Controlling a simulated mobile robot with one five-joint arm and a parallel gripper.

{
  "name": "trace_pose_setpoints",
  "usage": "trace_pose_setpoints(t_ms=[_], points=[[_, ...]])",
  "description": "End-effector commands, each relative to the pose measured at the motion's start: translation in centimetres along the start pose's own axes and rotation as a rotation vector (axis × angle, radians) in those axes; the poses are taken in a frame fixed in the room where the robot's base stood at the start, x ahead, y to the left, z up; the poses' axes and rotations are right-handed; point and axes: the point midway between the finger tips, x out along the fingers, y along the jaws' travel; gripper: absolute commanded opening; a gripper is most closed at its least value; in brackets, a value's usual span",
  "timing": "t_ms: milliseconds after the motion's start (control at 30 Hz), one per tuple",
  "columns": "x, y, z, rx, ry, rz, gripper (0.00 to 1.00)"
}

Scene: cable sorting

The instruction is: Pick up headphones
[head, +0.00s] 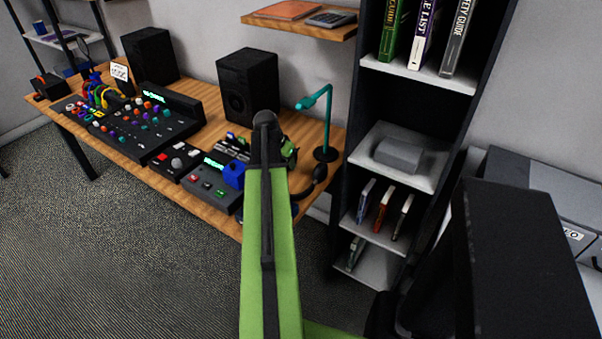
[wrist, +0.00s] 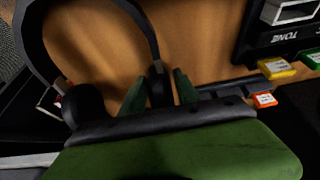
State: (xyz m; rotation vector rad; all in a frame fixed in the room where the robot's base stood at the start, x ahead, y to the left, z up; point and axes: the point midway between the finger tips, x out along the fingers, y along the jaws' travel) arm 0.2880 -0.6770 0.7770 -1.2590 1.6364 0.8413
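The black headphones show in the wrist view, their curved headband (wrist: 36,44) arching at the upper left over the wooden table. One ear cup (wrist: 84,106) is at the left, partly hidden by my gripper's body. The other end of the headphones lies between the two green fingers of my gripper (wrist: 160,90). The fingers stand apart, and I cannot tell whether they touch it. In the head view, part of the headphones (head: 319,173) shows at the table's right end beside the teal lamp. My green arm hides much of the gripper there.
The wooden table (head: 222,222) holds a mixer (head: 140,125), small control boxes (head: 212,188) and two black speakers (head: 248,85). A teal lamp (head: 326,120) stands close to my gripper. A black shelf unit (head: 350,130) with books is just right of the table.

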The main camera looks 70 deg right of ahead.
Motion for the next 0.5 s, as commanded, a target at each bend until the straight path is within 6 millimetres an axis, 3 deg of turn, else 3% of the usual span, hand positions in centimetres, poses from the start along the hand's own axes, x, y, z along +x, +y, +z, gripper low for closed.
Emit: trace_pose_setpoints(t_ms=[33,267,500], points=[[0.00,0.01,0.00,0.000,0.000,0.000,0.29],[0.01,0.03,-0.02,0.001,0.000,0.000,0.00],[0.01,0.04,-0.04,0.001,0.000,0.000,0.00]])
